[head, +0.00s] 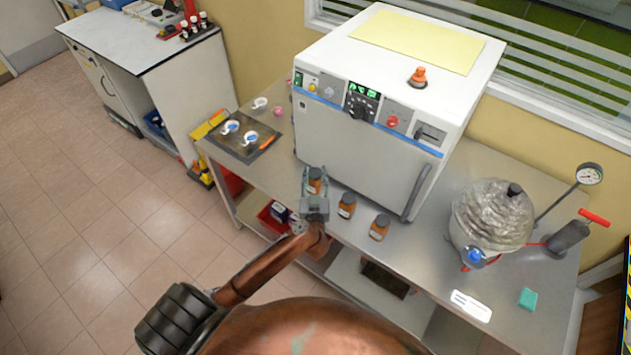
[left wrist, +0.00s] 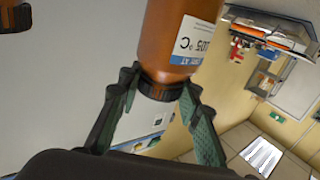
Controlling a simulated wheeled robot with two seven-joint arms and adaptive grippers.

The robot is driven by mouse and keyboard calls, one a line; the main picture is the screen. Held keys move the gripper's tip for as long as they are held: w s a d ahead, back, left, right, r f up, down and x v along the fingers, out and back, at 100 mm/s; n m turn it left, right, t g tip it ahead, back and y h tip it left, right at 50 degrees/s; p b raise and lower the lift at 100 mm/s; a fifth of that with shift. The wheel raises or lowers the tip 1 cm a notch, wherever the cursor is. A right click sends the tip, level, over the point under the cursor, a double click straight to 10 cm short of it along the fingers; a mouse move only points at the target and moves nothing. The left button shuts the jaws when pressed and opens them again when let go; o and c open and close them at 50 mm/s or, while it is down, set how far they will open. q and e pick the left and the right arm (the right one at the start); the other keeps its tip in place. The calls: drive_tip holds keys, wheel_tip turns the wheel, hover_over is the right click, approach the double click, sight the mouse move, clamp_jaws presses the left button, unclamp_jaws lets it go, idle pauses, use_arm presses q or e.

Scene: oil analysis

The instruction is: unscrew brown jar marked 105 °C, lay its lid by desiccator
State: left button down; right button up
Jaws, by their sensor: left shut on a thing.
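A brown jar (head: 315,187) stands among my left gripper's fingers near the front of the white oven, in the head view. In the left wrist view the jar (left wrist: 180,32) has a white label reading 105 °C and a black lid (left wrist: 160,86). My left gripper (head: 314,184) is shut on the jar at its black lid; its two fingers (left wrist: 162,100) sit on either side of the lid. I cannot tell whether the jar touches the bench. The desiccator (head: 490,213), a round vessel with a dark knob, stands at the right of the bench. My right gripper is out of view.
Two more brown jars (head: 347,205) (head: 379,227) stand to the right of the held one. The white oven (head: 372,125) is close behind. A white card (head: 471,306) and a teal block (head: 527,299) lie before the desiccator. A dark tray (head: 240,138) lies at left.

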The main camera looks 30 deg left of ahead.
use_arm(q)
drive_tip(key=shift+w+a+f, duration=0.35)
drive_tip(key=shift+w+f, duration=0.2)
drive_tip(key=shift+f, duration=0.2)
wheel_tip(320, 180, down, 4)
drive_tip(key=shift+w+r+b, duration=0.1)
drive_tip(key=shift+r+b, duration=0.15)
drive_tip(key=shift+b, duration=0.75)
drive_tip(key=shift+r, duration=0.15)
drive_tip(key=c, duration=1.4)
unclamp_jaws()
